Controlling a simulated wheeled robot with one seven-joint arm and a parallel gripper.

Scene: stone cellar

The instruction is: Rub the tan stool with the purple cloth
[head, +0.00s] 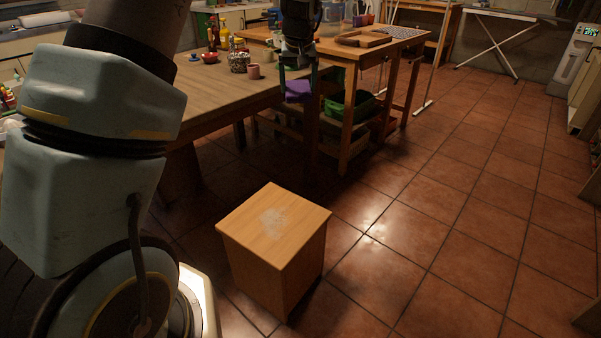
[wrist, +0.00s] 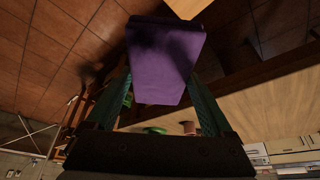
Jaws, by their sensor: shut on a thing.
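The tan stool (head: 290,235) is a box-shaped wooden block standing on the tiled floor in the head view, with a pale whitish patch on its top. A corner of it seems to show at the top of the wrist view (wrist: 187,7). My gripper (head: 298,80) is above and behind the stool, near the table edge, shut on the purple cloth (head: 298,91). The cloth is a folded pad between the fingers, and it fills the middle of the wrist view (wrist: 165,62). The cloth is apart from the stool.
A workbench (head: 352,62) with a green item (head: 352,104) below stands behind the gripper. The floor to the right of the stool is clear.

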